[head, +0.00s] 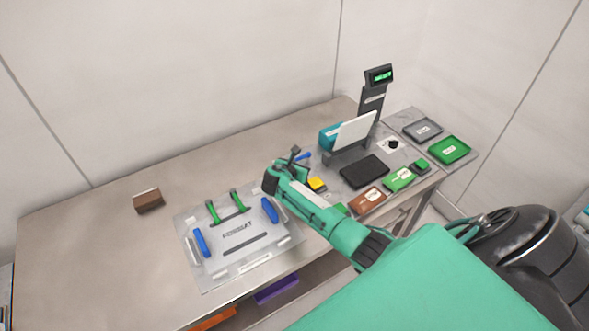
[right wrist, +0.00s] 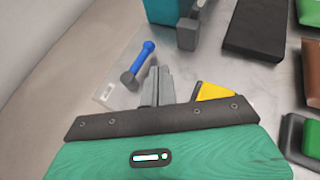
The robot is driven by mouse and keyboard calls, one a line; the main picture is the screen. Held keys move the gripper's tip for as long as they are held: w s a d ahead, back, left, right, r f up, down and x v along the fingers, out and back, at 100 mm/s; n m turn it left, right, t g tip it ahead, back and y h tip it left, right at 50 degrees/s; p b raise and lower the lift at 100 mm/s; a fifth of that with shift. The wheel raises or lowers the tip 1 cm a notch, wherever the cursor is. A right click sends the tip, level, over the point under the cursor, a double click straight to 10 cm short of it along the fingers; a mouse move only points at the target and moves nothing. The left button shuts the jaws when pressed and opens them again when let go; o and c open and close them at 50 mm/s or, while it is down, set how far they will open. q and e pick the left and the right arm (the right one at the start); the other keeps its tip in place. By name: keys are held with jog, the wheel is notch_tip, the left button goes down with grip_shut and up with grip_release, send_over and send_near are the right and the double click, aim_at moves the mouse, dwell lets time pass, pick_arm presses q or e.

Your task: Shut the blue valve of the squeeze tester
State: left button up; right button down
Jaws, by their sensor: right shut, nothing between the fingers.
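The blue valve (right wrist: 143,58) shows in the right wrist view as a blue lever with a dark grey round end, lying over a pale plate just left of my fingertips. In the head view the blue valve (head: 304,156) is a small blue bar beside the teal and white tester (head: 351,132). My right gripper (head: 294,152) is shut and empty, just left of the valve in the head view. Its closed grey fingers also show in the right wrist view (right wrist: 158,84), close to the lever; I cannot tell whether they touch it. My left gripper is out of view.
A yellow block (head: 317,184) sits close to my right gripper. A black pad (head: 364,171) and brown and green trays lie to its right. A display post (head: 372,97) stands behind. A grey FORMAT board (head: 207,268) lies left; the left table half is mostly clear.

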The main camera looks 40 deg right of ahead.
jog(key=v, duration=0.5)
jog(key=shift+s+a+r+b, duration=0.15)
jog(key=shift+a+r+b, duration=0.1)
jog(key=shift+b, duration=0.1)
jog(key=shift+f, duration=0.1)
